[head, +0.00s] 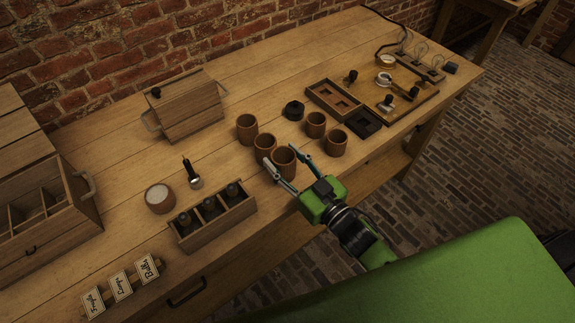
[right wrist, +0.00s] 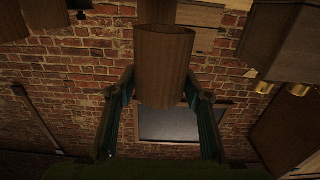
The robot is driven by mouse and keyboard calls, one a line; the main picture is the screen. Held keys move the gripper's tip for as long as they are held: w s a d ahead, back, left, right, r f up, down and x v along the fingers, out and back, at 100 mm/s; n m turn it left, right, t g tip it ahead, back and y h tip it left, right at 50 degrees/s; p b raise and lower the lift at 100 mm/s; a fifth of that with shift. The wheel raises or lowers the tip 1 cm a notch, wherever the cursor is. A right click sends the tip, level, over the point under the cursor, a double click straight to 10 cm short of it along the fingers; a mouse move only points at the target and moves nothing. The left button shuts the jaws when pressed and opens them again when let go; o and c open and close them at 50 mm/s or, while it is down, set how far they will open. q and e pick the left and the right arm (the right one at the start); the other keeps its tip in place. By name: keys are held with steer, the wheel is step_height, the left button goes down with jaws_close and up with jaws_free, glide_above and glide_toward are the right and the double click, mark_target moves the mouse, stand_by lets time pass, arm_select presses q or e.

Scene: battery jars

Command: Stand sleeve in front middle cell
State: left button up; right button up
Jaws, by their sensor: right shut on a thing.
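My right gripper (head: 283,158) is at the front of a group of round brown wooden cups. It is shut on one hollow brown wooden cylinder (head: 284,166), probably the sleeve, which is upright. The cylinder also shows between the fingers in the right wrist view (right wrist: 163,65). Other brown cups stand close by: one touching or nearly touching behind it (head: 265,143), one further back (head: 247,127), and two to the right (head: 316,122) (head: 337,146). I cannot tell which thing holds the front middle cell. My left gripper is out of view.
A wooden box (head: 222,228) with three dark-topped things stands front left, near a pale-filled round jar (head: 159,198). A wooden chest (head: 189,115) stands behind.

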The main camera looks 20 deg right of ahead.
mark_target(295, 176)
steer(key=shift+w+d+f, duration=0.15)
steer(key=shift+d+f, duration=0.15)
steer(key=shift+f, duration=0.25)
steer(key=shift+w+d+f, duration=0.15)
steer(key=shift+d+f, duration=0.1)
steer(key=shift+f, duration=1.1)
steer(key=shift+a, duration=0.1)
steer(key=shift+f, duration=0.2)
steer(key=o, duration=0.7)
